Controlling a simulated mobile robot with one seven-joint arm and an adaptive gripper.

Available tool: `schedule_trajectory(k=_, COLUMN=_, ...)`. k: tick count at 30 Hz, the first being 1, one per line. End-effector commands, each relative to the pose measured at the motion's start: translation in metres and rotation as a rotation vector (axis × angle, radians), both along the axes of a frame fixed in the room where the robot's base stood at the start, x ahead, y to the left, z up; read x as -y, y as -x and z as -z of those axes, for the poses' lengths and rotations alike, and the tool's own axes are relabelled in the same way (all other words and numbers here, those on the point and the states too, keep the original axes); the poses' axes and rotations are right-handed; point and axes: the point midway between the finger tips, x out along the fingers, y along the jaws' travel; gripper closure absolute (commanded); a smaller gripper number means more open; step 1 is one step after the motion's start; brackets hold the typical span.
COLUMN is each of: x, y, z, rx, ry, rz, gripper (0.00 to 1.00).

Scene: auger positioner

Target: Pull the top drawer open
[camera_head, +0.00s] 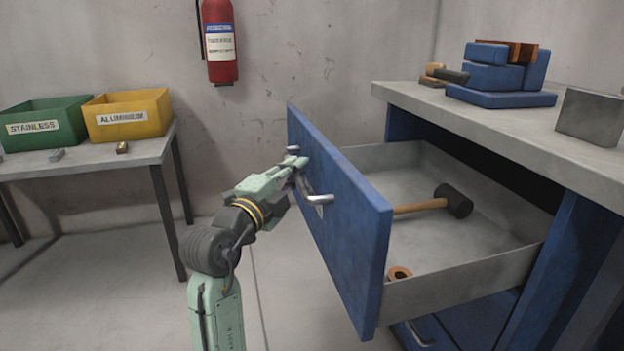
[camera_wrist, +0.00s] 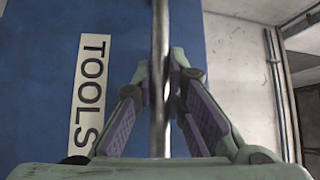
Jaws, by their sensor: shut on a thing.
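The top drawer (camera_head: 345,225) of the blue cabinet stands pulled well out, its grey inside open to view. Its blue front carries a metal bar handle (camera_head: 319,198). My gripper (camera_head: 297,176) is at the handle, outside the drawer front. In the wrist view the handle bar (camera_wrist: 160,55) runs between my gripper's two fingers (camera_wrist: 160,90), which are closed on it. A white TOOLS label (camera_wrist: 90,90) shows on the drawer front there. Part of the handle is hidden by the fingers.
The drawer holds a black mallet (camera_head: 453,201) and a small copper-coloured roll (camera_head: 399,273). Blue blocks (camera_head: 495,75) and a grey block (camera_head: 590,117) sit on the worktop (camera_head: 460,115). A table at left bears a green bin (camera_head: 45,125) and a yellow bin (camera_head: 128,115). The floor before the drawer is clear.

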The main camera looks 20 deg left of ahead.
Motion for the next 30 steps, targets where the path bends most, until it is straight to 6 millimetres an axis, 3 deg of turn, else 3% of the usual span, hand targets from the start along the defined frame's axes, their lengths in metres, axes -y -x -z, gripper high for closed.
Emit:
schedule_trajectory(k=14, x=-0.0046, y=0.0027, z=0.0008, rx=-0.002, ry=0.003, rz=0.002, gripper=1.0)
schedule_trajectory(k=15, x=-0.0047, y=0.0027, z=0.0007, rx=-0.003, ry=0.004, rz=0.001, gripper=0.86)
schedule_trajectory(k=24, x=-0.0046, y=0.0027, z=0.0002, rx=-0.001, ry=0.002, rz=0.0, gripper=0.67)
schedule_trajectory(k=30, x=-0.0047, y=0.0029, z=0.0, rx=0.0, ry=0.001, rz=0.0, gripper=0.67)
